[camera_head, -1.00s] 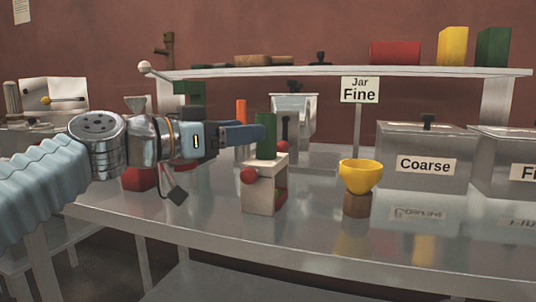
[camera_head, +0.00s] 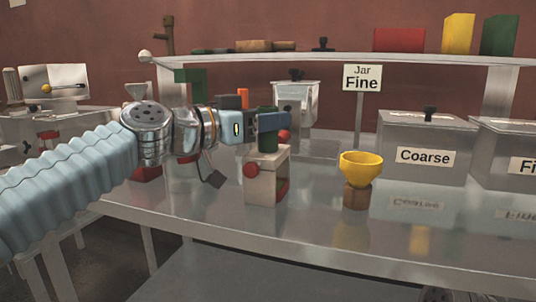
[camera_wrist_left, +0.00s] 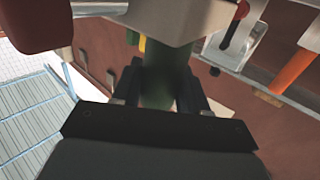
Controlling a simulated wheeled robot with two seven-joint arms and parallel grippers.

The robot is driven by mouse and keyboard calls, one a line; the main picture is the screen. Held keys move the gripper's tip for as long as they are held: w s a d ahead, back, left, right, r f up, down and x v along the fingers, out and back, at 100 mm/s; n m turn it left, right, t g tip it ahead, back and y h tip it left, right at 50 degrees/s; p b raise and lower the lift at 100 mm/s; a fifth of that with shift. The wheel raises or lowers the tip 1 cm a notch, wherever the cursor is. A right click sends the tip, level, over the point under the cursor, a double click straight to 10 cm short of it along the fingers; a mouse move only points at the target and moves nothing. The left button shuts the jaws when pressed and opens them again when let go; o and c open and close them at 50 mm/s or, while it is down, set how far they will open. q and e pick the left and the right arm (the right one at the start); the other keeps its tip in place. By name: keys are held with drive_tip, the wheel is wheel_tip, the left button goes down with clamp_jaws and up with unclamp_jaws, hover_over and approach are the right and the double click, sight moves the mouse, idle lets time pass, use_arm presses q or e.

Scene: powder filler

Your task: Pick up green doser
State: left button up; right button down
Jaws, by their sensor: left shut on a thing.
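The green doser (camera_head: 268,144) is a dark green cylinder standing upright on top of a beige block with red knobs (camera_head: 266,180). My left gripper (camera_head: 272,122) comes in from the left and is shut on the doser's upper part. Its fingers hide much of that part. In the left wrist view the green cylinder (camera_wrist_left: 162,80) lies between the two dark fingers, with the pale block beyond it. I cannot tell whether the doser is lifted off the block.
A yellow bowl (camera_head: 361,167) on a brown base stands right of the block. Metal bins marked Coarse (camera_head: 424,157) and another label stand at the right. A "Jar Fine" sign (camera_head: 361,78) stands behind. A shelf (camera_head: 330,60) runs along the back. The table front is clear.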

use_arm(q)
clamp_jaws()
drive_tip(key=shift+r, duration=0.15)
